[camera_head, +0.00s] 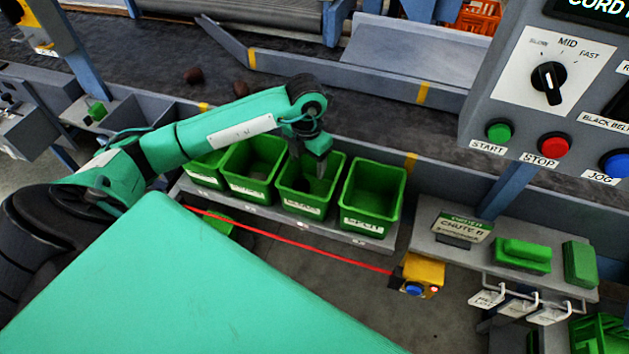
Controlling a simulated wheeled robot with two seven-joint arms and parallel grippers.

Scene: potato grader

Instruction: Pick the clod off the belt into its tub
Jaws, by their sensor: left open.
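Two small brown lumps lie on the dark belt (330,105) at the upper left: one lump (194,75) and another lump (240,88) nearer my arm. I cannot tell from here which is a clod and which a potato. Several green tubs stand in a row on a grey shelf in front of the belt: a left tub (236,183), a middle tub (291,202) and a right tub (361,216). Their labels are too small to read surely. My left gripper (312,168) is open and points down over the middle tub, with no object visible in it. My right gripper is out of view.
A low grey belt wall (440,180) runs behind the tubs. A control panel (545,80) with a knob and buttons stands at the upper right. A red cord (290,240) stretches to a yellow switch box (422,275). A grey shelf with green blocks (522,254) is at the right.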

